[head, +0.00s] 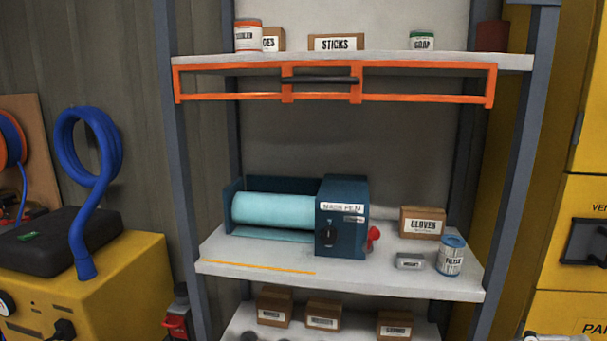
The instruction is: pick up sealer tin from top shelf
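The top shelf (400,60) is a pale board high in a grey rack. A white tin with an orange-red rim (247,40) stands upright at its left end; its small label looks like "SEALER" but is hard to read. A small brown box (273,40) sits just right of the tin and is partly hidden by it. An orange frame (430,68) with a black handle (320,80) spans the rack just below the shelf's front edge. Neither gripper is in view.
The top shelf also holds a "STICKS" box (336,42), a "SOAP" tin (422,40) and a dark red item (492,36). The middle shelf (250,262) bears a film dispenser (342,240), "GLOVES" box (422,222) and blue-lidded tin (451,258). Yellow cabinets (568,240) flank the right.

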